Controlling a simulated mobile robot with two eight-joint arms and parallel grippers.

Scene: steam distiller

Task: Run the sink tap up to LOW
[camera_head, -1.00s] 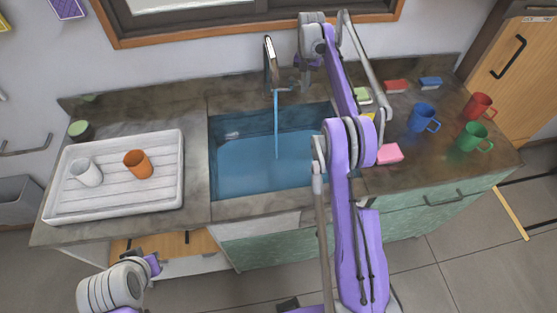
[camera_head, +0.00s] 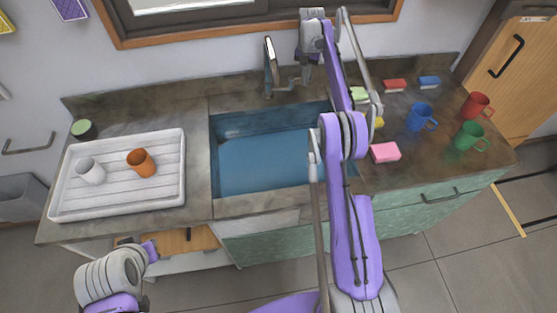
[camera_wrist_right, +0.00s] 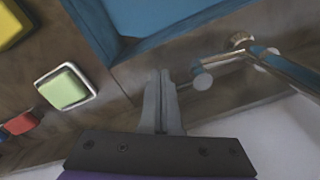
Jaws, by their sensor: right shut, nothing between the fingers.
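The sink tap (camera_head: 269,66) stands behind the blue sink basin (camera_head: 260,165). No water stream shows from its spout now. In the right wrist view the tap (camera_wrist_right: 285,68) is at the upper right, with a short lever ending in a round knob (camera_wrist_right: 203,81). My right gripper (camera_wrist_right: 164,76) is shut and empty, its fingertips just left of the knob with a small gap in the picture; I cannot tell the depth. In the head view it is beside the tap's right side, partly hidden by my arm. My left arm's end (camera_head: 148,250) is low at the left; its fingers are unclear.
A white tray (camera_head: 120,200) with a white cup (camera_head: 91,171) and an orange cup (camera_head: 141,162) is left of the sink. To the right are a pink sponge (camera_head: 385,152), other coloured sponges, and blue (camera_head: 420,118), red (camera_head: 476,105) and green (camera_head: 470,136) mugs.

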